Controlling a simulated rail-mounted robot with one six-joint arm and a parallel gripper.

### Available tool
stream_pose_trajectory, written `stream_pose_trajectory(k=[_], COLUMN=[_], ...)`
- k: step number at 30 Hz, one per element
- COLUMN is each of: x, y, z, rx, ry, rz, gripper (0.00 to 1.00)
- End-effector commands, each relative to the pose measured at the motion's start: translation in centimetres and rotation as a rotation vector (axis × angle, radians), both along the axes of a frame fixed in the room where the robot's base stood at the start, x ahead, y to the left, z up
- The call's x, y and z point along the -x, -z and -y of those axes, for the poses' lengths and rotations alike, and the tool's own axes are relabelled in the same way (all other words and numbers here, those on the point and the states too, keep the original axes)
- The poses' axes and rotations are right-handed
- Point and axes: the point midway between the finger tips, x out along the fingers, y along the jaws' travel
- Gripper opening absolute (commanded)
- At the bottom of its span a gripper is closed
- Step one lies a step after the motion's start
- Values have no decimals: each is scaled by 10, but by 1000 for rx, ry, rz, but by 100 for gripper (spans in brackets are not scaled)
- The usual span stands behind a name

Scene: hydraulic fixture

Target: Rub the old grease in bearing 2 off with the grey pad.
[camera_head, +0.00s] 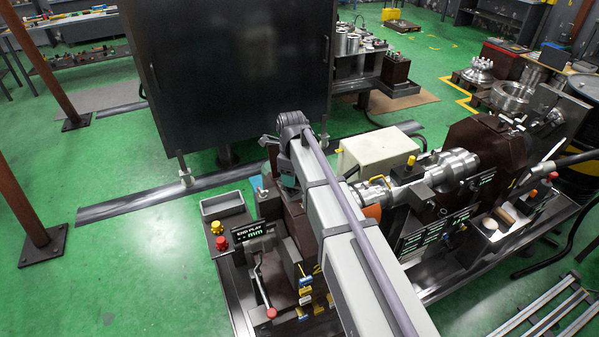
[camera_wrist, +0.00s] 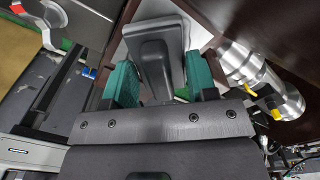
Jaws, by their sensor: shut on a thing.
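My gripper (camera_wrist: 158,68) shows in the wrist view with its two teal fingers on either side of a dark grey block. The block appears to be the grey pad (camera_wrist: 152,48), and the fingers are shut on it. A pale surface shows behind the pad. I cannot make out bearing 2 or any old grease in either view. In the head view my arm crosses the middle of the fixture and hides part of it, and I cannot make out the pad there.
A silver stepped cylinder (camera_wrist: 262,80) with yellow parts lies right of my gripper in the wrist view. In the head view, a cream box (camera_head: 378,152) stands behind my arm. A grey tray (camera_head: 222,204), red knob (camera_head: 221,243) and END PLAY display (camera_head: 254,240) are at left.

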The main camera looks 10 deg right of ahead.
Motion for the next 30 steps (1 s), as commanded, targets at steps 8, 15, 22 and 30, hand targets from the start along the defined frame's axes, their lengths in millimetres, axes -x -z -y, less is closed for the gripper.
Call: stream_pose_trajectory(k=[8, 15, 22, 30], x=[2, 7, 7, 3], y=[1, 3, 1, 3], z=[-11, -35, -36, -17], rx=[0, 0, 0, 0], ry=[-3, -1, 0, 2], rz=[0, 0, 0, 0], gripper=[26, 26, 26, 26])
